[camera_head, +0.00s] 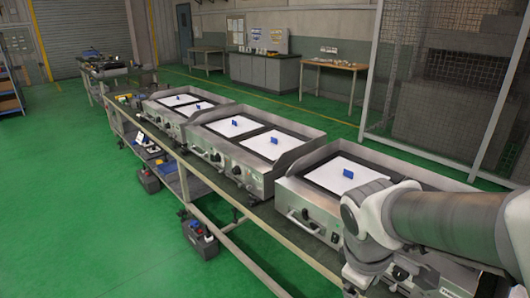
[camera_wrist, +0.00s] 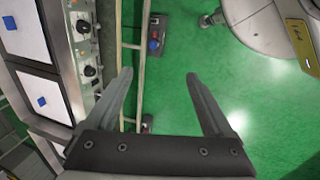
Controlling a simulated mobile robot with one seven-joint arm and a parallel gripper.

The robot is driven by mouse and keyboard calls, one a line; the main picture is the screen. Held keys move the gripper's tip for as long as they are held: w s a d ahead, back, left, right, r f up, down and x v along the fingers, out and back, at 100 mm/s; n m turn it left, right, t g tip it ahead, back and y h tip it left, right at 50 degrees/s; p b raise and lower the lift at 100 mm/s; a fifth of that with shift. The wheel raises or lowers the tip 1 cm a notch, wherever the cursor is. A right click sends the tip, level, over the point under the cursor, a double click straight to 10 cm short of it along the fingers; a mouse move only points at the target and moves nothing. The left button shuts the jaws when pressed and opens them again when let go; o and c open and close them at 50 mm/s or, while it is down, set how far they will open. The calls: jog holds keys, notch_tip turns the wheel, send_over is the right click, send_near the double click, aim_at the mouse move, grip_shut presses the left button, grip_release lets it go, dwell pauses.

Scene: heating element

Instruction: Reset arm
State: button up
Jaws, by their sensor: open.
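My gripper (camera_wrist: 158,92) shows in the wrist view with its two fingers spread apart and nothing between them. It hangs over the green floor beside the bench edge. In the head view my arm reaches in from the right over the nearest heating unit, and the gripper itself cannot be made out there. The nearest heating unit (camera_head: 299,204) is a steel box with a white plate (camera_head: 335,172) and a small blue block (camera_head: 348,173) on top. Two more units, a middle one (camera_head: 207,142) and a far one (camera_head: 161,117), stand in a row behind it.
The long bench (camera_head: 191,168) carries the units, with knobs and handles along their front. Dark boxes with red and blue parts (camera_head: 200,238) stand low beside the bench. A wire mesh fence (camera_head: 440,85) rises behind at right. The green floor (camera_head: 80,220) at left is clear.

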jog(key=s+a+r+m+t+y+p, duration=0.1)
jog(key=s+a+r+m+t+y, duration=0.1)
jog(key=r+m, duration=0.7)
jog(key=shift+s+a+r+t, duration=0.65)
jog(key=shift+s+r+t, duration=0.3)
jog(key=shift+s, duration=0.15)
